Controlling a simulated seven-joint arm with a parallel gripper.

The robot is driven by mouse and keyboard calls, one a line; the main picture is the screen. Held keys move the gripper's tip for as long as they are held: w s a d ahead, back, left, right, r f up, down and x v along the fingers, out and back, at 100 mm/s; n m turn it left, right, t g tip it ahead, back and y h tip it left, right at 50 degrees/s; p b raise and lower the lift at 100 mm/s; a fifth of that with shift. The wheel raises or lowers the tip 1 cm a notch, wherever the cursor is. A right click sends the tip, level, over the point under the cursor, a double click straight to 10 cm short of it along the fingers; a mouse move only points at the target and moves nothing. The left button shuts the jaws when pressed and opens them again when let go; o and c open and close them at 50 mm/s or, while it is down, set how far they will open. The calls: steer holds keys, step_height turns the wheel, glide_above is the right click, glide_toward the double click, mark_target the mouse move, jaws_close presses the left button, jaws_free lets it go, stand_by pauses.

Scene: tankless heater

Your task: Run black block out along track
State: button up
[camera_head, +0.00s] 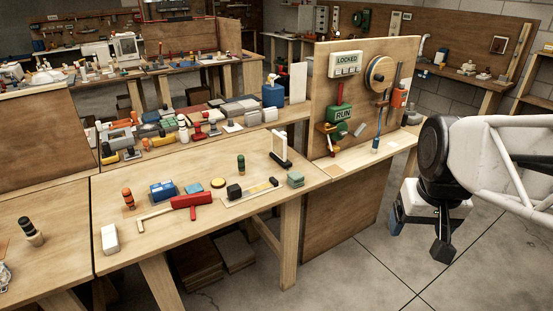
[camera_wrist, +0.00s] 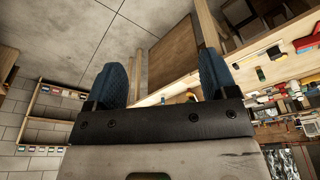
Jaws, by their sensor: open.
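The black block (camera_head: 234,191) sits at the left end of a short pale track (camera_head: 252,190), which lies slantwise near the front right of the wooden workbench. A thin dark and yellow strip runs along the track to the right of the block. My gripper (camera_head: 420,236) hangs in the air to the right of the bench, well apart from the block and track. In the wrist view my gripper (camera_wrist: 160,82) shows two blue fingers spread wide with nothing between them. I cannot make out the block surely in the wrist view.
A red T-shaped piece (camera_head: 190,201) lies just left of the track. A green post (camera_head: 241,164) and a white upright frame (camera_head: 280,148) stand behind it. A teal block (camera_head: 295,179) sits to its right. An upright panel (camera_head: 360,95) rises at the bench's right. Open floor lies under my gripper.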

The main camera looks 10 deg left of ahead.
steer(key=w+a+n, duration=0.2)
steer(key=w+a, duration=0.7)
steer(key=w, duration=0.6)
steer(key=n+g, duration=0.2)
steer(key=n, duration=0.4)
glide_above(234, 187)
step_height(234, 187, down, 25)
steer(key=shift+a+r, duration=0.1)
steer(key=shift+a, duration=0.05)
steer(key=shift+f, duration=3.9)
steer(key=shift+c, duration=0.3)
